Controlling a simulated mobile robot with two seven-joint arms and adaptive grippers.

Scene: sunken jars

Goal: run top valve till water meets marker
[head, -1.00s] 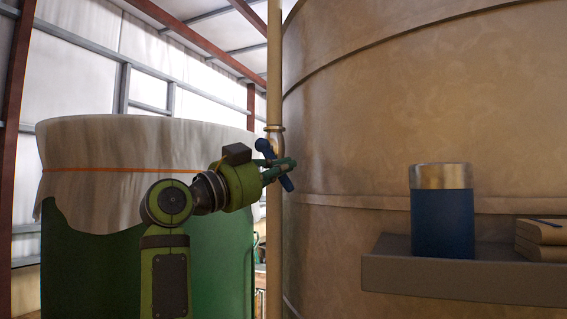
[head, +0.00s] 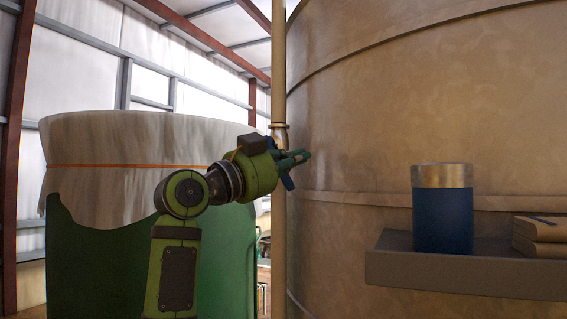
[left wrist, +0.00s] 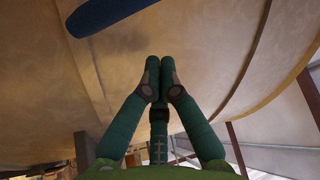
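The valve has a blue handle (head: 288,182) on the vertical pipe (head: 278,80), below a metal collar. My left gripper hides most of it in the head view. In the left wrist view, a blue bar (left wrist: 105,14), which looks like this handle, crosses the top left, apart from the fingers. My left gripper (head: 304,156) has its fingertips together with nothing between them; they also show in the left wrist view (left wrist: 160,76). A large vat (head: 140,250) is green below and pale above, with an orange line (head: 130,166) around the pale part. My right gripper is out of view.
A huge tan tank (head: 400,100) fills the right, close behind the pipe. A grey shelf (head: 450,272) in front of it carries a blue jar with a metallic lid (head: 442,215) and stacked books (head: 540,235). Room is open left of the pipe, above the vat.

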